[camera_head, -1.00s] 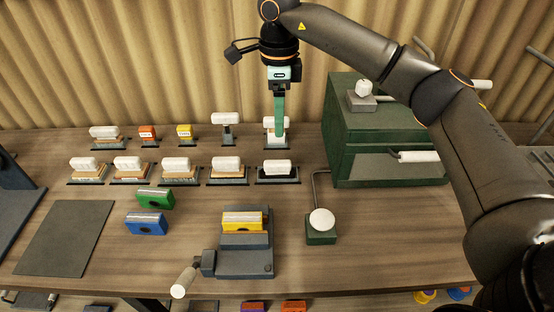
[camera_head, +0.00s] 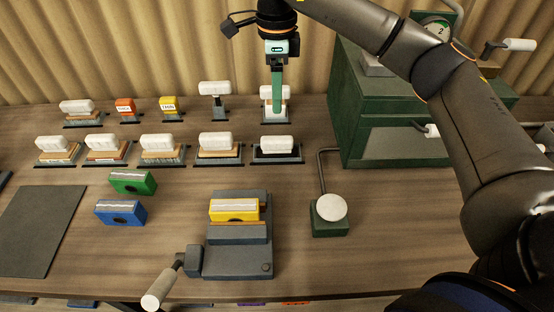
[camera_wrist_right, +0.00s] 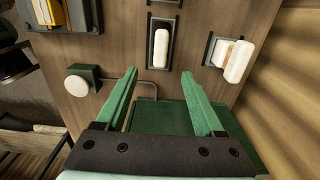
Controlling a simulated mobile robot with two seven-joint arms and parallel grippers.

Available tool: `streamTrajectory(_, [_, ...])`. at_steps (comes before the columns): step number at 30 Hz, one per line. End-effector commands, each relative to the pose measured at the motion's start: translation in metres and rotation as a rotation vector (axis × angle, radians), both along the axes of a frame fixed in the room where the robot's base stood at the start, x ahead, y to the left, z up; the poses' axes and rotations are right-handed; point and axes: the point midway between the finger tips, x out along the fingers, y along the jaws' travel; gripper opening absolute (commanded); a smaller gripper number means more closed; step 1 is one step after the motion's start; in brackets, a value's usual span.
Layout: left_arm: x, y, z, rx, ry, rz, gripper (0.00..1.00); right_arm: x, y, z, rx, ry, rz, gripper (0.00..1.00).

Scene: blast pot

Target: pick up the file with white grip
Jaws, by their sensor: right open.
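Several white-gripped tools stand in two rows on the bench, and I cannot tell for certain which is the file. One tool with a white grip and dark body (camera_head: 277,144) sits in a black holder at the right end of the front row; it also shows in the right wrist view (camera_wrist_right: 161,46). Behind it, a white-gripped tool with a light wooden body (camera_wrist_right: 237,62) stands in the back row, partly hidden by my fingers in the head view. My right gripper (camera_head: 277,92) points down there, its green fingers (camera_wrist_right: 160,98) apart and empty. My left gripper is out of view.
A green cabinet (camera_head: 385,110) stands close on the right. A green base with a white disc (camera_head: 331,208) and bent rod is in front of it. A vise (camera_head: 235,262) holds a yellow block (camera_head: 234,210). Green (camera_head: 132,182) and blue (camera_head: 120,213) blocks lie left.

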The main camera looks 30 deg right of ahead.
Motion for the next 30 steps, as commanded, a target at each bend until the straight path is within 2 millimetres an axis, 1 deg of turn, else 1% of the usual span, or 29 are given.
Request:
streamTrajectory(1, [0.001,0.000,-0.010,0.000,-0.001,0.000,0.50,0.000,0.000,-0.010,0.000,-0.001,0.000,0.70])
streamTrajectory(4, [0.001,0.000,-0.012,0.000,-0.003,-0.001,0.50,0.000,0.000,-0.013,0.001,0.000,0.000,0.70])
streamTrajectory(8, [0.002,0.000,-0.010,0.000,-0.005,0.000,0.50,-0.001,0.000,-0.026,0.000,0.004,0.000,0.70])
streamTrajectory(15, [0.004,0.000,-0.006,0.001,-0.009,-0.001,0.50,-0.001,0.000,-0.068,0.000,0.003,-0.001,0.70])
streamTrajectory(18, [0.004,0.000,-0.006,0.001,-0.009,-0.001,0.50,0.000,0.000,-0.079,0.000,0.001,-0.001,0.70])
streamTrajectory(23, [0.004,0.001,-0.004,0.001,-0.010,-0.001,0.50,0.000,-0.001,-0.090,0.000,0.001,0.000,0.70])
streamTrajectory(30, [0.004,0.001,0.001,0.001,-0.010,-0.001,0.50,0.000,-0.002,-0.125,0.000,0.004,0.000,0.70])
